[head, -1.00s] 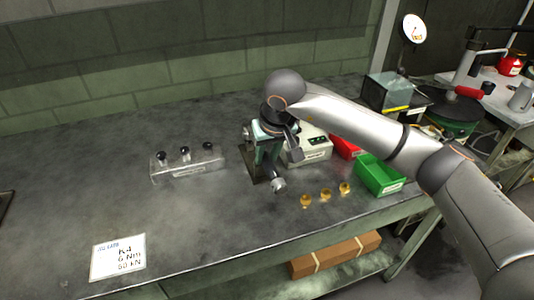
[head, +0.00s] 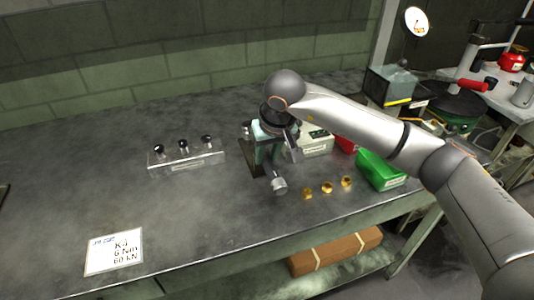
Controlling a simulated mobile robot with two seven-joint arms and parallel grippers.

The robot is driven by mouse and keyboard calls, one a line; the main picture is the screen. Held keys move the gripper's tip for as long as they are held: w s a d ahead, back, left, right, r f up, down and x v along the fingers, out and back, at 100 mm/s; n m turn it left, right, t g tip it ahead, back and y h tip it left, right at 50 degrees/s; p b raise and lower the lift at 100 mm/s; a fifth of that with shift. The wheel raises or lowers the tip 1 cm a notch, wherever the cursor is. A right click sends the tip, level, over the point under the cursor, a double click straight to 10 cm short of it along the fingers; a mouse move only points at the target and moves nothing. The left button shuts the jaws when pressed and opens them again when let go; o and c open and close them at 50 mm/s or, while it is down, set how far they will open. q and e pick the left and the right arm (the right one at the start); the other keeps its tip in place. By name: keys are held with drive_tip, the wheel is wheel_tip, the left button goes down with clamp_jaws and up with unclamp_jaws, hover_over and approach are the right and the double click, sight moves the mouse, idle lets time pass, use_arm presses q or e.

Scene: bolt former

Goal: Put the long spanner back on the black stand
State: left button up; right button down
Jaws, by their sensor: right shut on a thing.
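My right gripper (head: 264,151) points down over the middle of the bench. It is shut on a tool that I take to be the long spanner (head: 279,186), whose round silver end shows just below and to the right of the fingers. The rest of the tool is hidden by the gripper and wrist. A dark upright piece, which seems to be the black stand (head: 248,162), shows just left of the fingers, mostly covered. I cannot tell whether the tool touches it. My left gripper is not in view.
A clear block (head: 187,162) with black-topped pins stands left on the bench (head: 180,220). Several brass pieces (head: 327,187) lie to the right, before a green bin (head: 382,171). A pale box (head: 318,146) stands behind my gripper. A card (head: 114,251) lies front left. Left-centre bench is clear.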

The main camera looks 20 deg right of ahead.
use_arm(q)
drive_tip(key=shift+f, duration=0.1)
use_arm(e)
drive_tip(key=c, duration=0.5)
unclamp_jaws()
drive_tip(key=shift+f, duration=0.1)
drive_tip(key=shift+c, duration=0.2)
drive_tip(key=shift+f, duration=0.1)
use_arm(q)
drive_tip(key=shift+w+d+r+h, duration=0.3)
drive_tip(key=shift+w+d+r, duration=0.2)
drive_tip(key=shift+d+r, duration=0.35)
use_arm(e)
drive_tip(key=v, duration=1.2)
drive_tip(key=shift+r, duration=0.35)
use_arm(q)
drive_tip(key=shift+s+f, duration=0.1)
use_arm(e)
drive_tip(key=shift+s, duration=0.1)
